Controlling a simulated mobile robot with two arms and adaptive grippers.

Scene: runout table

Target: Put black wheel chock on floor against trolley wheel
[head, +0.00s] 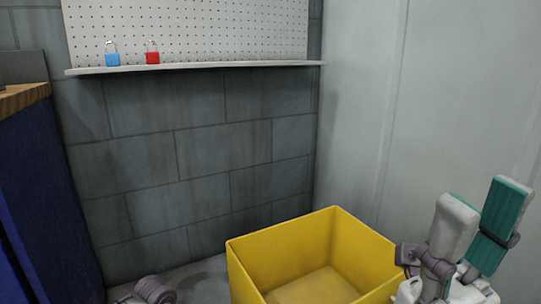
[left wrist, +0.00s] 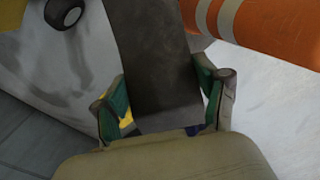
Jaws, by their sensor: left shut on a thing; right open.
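My left gripper (left wrist: 165,98) is shut on a dark grey-black block, the black wheel chock (left wrist: 152,55), which sits between its green-padded fingers in the left wrist view. The chock's far end runs out of the top of that view. A dark round wheel with a pale hub (left wrist: 66,11), possibly the trolley wheel, shows at the upper left, apart from the chock in the picture. Most of the trolley is out of view. My right gripper (head: 476,222) is open and empty at the lower right of the head view, beside the yellow bin.
An open yellow bin (head: 281,247) stands near the wall corner. A shelf (head: 200,68) under a pegboard holds a blue padlock (head: 112,58) and a red padlock (head: 152,57). A dark blue cabinet (head: 40,190) stands left. An orange-and-white striped object (left wrist: 265,28) lies close beside the chock in view.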

